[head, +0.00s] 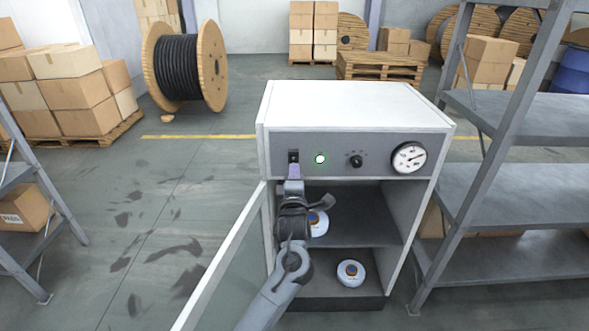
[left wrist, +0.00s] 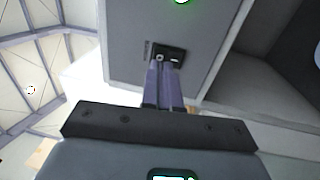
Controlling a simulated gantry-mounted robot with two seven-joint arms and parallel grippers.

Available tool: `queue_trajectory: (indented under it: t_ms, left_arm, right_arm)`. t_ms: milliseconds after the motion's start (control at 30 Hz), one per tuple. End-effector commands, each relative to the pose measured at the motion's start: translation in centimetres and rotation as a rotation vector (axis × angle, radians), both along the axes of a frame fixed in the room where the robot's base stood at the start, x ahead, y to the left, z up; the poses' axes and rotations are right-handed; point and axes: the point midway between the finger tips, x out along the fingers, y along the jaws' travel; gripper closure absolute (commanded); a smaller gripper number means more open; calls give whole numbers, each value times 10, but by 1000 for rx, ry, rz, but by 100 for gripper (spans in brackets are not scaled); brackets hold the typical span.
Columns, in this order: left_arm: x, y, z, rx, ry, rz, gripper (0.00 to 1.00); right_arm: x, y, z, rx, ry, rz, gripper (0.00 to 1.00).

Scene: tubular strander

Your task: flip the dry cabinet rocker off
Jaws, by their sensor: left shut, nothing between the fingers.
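The dry cabinet (head: 350,107) stands in the middle of the head view, its glass door (head: 228,265) swung open to the left. Its grey front panel carries a small black rocker (head: 293,156) at the left, with a green lamp (head: 320,159) lit beside it. My left gripper (head: 293,172) is shut and empty, its fingertips at the lower part of the rocker. In the left wrist view the fingertips (left wrist: 165,68) reach the rocker (left wrist: 170,54) and hide part of it. I cannot tell whether they touch it or which way it is tilted. My right gripper is not in view.
The panel also has a black knob (head: 356,161) and a round gauge (head: 409,158). White round containers (head: 351,272) sit on the cabinet's shelves. A grey metal rack (head: 513,190) stands close on the right. The floor left of the door is open.

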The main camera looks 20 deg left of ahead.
Motion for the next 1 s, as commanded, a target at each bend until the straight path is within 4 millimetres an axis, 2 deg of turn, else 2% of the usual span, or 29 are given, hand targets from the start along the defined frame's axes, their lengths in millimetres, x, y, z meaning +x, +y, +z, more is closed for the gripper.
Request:
queue_trajectory:
  t_ms: [100,300,767,867,1000]
  left_arm:
    - [14,7,1,2,0,1,100]
    - [26,11,3,1,0,-1,100]
    - [29,13,5,0,1,-1,100]
    - [30,13,9,-8,15,0,100]
    - [35,15,18,-39,76,1,100]
  right_arm:
    - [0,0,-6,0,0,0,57]
    - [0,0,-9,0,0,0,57]
    - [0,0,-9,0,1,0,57]
    - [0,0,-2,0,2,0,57]
    - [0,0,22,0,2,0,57]
